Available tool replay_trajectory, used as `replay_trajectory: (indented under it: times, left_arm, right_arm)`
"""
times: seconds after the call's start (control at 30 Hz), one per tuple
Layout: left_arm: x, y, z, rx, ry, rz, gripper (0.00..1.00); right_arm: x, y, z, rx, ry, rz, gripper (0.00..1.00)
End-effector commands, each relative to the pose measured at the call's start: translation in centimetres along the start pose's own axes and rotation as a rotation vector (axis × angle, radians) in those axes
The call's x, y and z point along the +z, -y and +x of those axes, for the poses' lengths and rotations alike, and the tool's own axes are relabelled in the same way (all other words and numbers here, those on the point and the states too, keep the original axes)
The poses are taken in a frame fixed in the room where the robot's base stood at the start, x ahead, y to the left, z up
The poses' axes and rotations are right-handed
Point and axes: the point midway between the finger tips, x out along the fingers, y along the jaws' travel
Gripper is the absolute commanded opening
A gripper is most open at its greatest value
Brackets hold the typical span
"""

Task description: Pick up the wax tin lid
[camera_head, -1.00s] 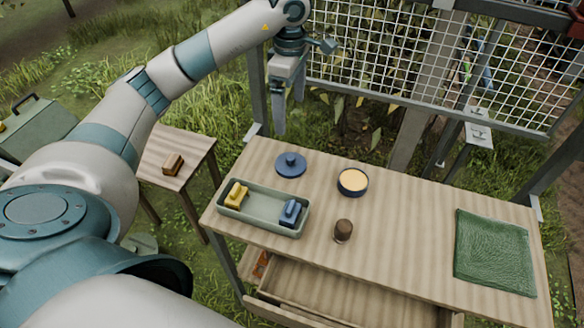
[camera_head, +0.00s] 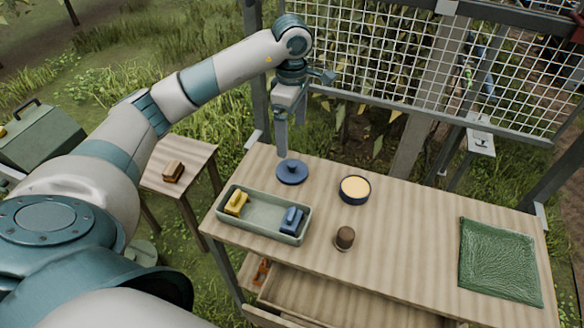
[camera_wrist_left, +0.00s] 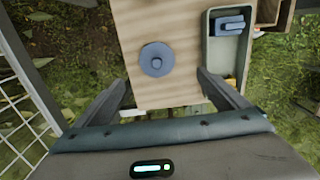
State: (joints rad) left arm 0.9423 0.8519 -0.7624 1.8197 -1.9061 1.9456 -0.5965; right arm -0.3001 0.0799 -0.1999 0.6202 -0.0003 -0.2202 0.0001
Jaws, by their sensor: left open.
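The wax tin lid (camera_head: 291,172) is a blue disc with a small knob, lying flat on the wooden table behind the tray. It also shows in the left wrist view (camera_wrist_left: 156,60), ahead of the fingers and between their lines. The open wax tin (camera_head: 354,190), blue with pale wax inside, stands to the right of the lid. My left gripper (camera_head: 284,148) is open and empty, pointing down above and just behind the lid. In the left wrist view its two fingers (camera_wrist_left: 162,82) are spread wide. My right gripper is not in view.
A green tray (camera_head: 262,229) with a yellow and a blue block stands in front of the lid. A dark brown knob-like object (camera_head: 344,238), a green cloth (camera_head: 500,262) and an open drawer (camera_head: 330,300) lie further right and forward. A wire mesh (camera_head: 400,60) rises behind the table.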

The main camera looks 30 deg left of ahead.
Motion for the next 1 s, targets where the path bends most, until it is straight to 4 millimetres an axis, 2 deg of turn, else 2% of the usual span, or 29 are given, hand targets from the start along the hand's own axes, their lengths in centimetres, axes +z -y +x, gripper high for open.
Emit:
replay_trajectory:
  times: [0.3,0.5,0.67,1.0]
  left_arm:
    - [0.0,0.1,5.4,-0.006,-0.001,-0.001,0.93]
    - [0.0,0.0,8.1,-0.002,0.000,-0.001,0.93]
    - [0.0,-0.1,8.9,0.000,0.000,0.001,0.93]
    - [0.0,-0.1,9.0,0.000,0.000,0.000,0.93]
  right_arm:
    - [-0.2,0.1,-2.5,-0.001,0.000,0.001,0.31]
    - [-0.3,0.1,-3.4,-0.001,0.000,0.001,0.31]
    - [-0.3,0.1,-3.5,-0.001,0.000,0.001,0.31]
    - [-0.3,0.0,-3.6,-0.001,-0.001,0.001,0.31]
